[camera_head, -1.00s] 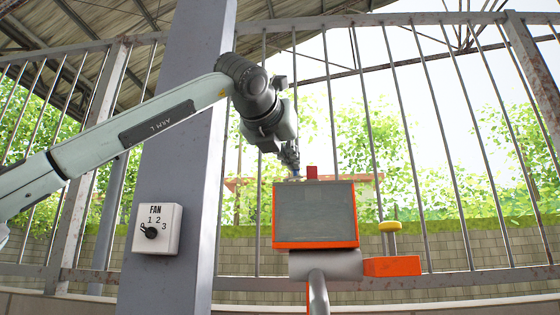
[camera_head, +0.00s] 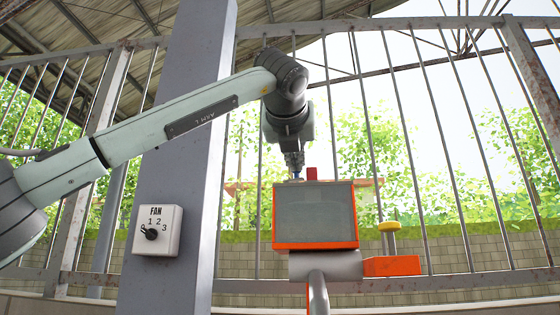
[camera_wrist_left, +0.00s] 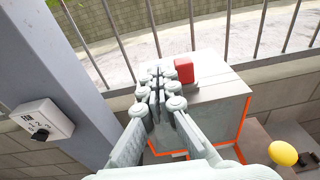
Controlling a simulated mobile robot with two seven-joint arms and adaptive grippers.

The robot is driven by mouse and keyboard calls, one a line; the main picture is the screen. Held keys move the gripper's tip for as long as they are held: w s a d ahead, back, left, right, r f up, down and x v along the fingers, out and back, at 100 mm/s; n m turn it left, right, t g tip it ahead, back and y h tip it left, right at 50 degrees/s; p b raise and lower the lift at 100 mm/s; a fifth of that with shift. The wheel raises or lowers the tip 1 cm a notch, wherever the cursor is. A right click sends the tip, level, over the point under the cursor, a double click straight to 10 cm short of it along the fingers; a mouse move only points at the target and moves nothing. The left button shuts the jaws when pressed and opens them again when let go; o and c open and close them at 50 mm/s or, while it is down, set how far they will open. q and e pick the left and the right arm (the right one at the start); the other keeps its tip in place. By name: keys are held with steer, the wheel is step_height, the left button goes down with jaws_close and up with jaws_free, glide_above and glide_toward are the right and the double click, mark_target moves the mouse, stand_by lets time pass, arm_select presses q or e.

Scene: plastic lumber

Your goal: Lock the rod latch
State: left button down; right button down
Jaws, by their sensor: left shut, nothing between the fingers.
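I cannot clearly make out a rod latch in either view. My left gripper (camera_head: 295,170) points down, shut and empty, just over the top of an orange-framed grey box (camera_head: 314,215). In the left wrist view its closed fingers (camera_wrist_left: 160,85) overlap the back left part of the box top (camera_wrist_left: 210,86). A red block (camera_head: 312,173) stands on the box just right of the fingertips. It also shows in the wrist view (camera_wrist_left: 184,70). A gap or contact between fingertips and box cannot be told. My right gripper is not in view.
A yellow knob (camera_head: 389,226) stands on an orange block (camera_head: 392,266) right of the box. A grey post (camera_head: 175,200) with a fan dial (camera_head: 157,229) rises at the left. A barred railing (camera_head: 440,150) runs behind.

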arm_select(q)
steer(key=shift+d+n+y, duration=0.15)
steer(key=shift+n+y, duration=0.15)
steer(key=shift+y, duration=0.1)
steer(key=shift+d+y, duration=0.1)
steer(key=shift+y, duration=0.2)
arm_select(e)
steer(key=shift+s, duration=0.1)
arm_select(q)
steer(key=shift+w+d+n+y+p, duration=0.15)
steer(key=shift+n+y, duration=0.35)
steer(key=shift+y, duration=0.1)
steer(key=shift+w+d+n+y+p, duration=0.1)
steer(key=shift+n+y+p, duration=0.05)
steer(key=shift+n+y, duration=0.4)
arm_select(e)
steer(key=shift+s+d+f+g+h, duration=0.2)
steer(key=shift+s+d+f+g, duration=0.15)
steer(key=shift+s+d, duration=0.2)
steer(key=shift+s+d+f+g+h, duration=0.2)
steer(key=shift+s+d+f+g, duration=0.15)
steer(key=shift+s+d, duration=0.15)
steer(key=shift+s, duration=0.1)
